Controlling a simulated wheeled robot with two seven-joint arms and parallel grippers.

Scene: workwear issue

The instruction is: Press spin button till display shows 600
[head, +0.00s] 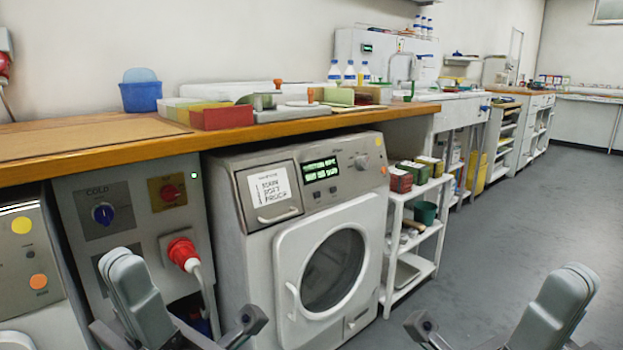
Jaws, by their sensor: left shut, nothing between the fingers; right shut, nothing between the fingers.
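The white front-loading washing machine (262,250) stands under the wooden counter, its round door closed. Its grey top panel carries a dark display (320,169) with two lines of green text, too small to read surely. Small buttons (318,194) sit below the display, and a round knob (361,162) is to its right; I cannot read which one is marked spin. My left gripper (250,319) is shut and empty, low in front of the machine's lower left. My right gripper (421,322) is shut and empty, low to the right of the machine. Both are well below the panel, apart from it.
The wooden counter (270,131) overhangs above. Grey floor at right is clear.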

